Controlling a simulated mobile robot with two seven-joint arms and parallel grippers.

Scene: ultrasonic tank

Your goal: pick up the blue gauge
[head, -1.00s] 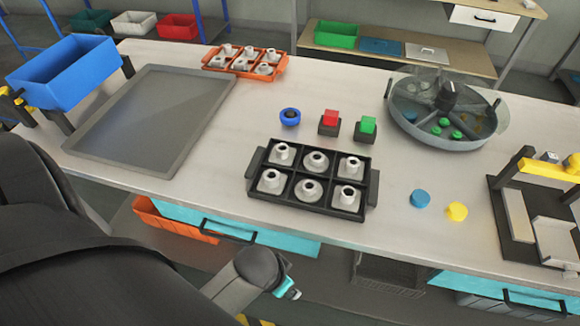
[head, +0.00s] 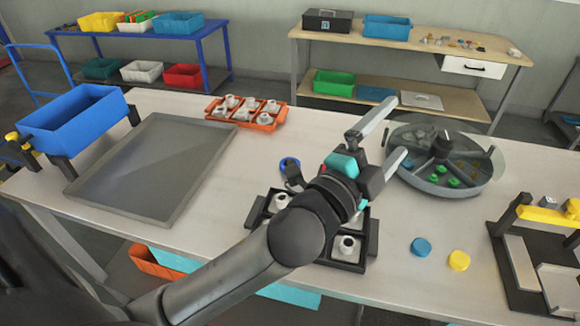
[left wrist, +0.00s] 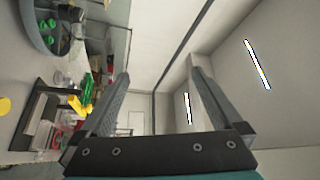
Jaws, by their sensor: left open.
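My right gripper is not in view.
A black tray (head: 258,215) of white parts lies partly under my left arm. The round tank (head: 440,185) stands to the right. Blue (head: 420,247) and yellow (head: 459,261) discs lie in front. An orange tray (head: 265,123) and grey tray (head: 155,170) are left.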

